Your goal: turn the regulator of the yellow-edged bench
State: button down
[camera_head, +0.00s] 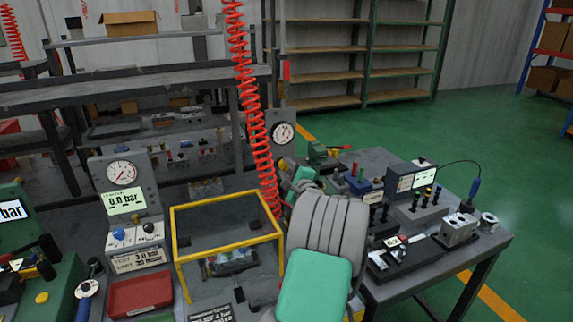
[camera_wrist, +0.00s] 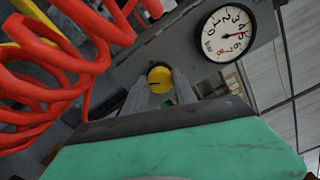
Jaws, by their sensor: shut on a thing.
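The regulator's round yellow knob (camera_wrist: 160,77) has a dark slot lying nearly level in the wrist view. It sits on a grey panel (camera_wrist: 145,52) below and left of a white pressure gauge (camera_wrist: 228,33). My gripper (camera_wrist: 160,88) is shut on the knob, one grey finger on each side. In the head view the same gauge (camera_head: 283,132) shows on its upright panel. My own arm hides most of the knob and fingers there. The yellow-edged frame (camera_head: 228,203) stands left of my arm.
A red coiled hose (camera_head: 252,100) hangs close left of my gripper; its coils (camera_wrist: 60,60) fill the wrist view's left. Another gauge station (camera_head: 122,172) reads 0.0 bar at left. A bench with devices (camera_head: 440,262) stands right. Green floor beyond it is clear.

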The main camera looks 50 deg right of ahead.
jog(key=shift+m+p, duration=0.7)
jog(key=shift+m, duration=0.5)
jog(key=c, duration=1)
grip_release()
jog(key=b+v, duration=0.1)
jog(key=v, duration=0.6)
jog(key=shift+s+a, duration=0.2)
jog(key=shift+s, duration=0.15)
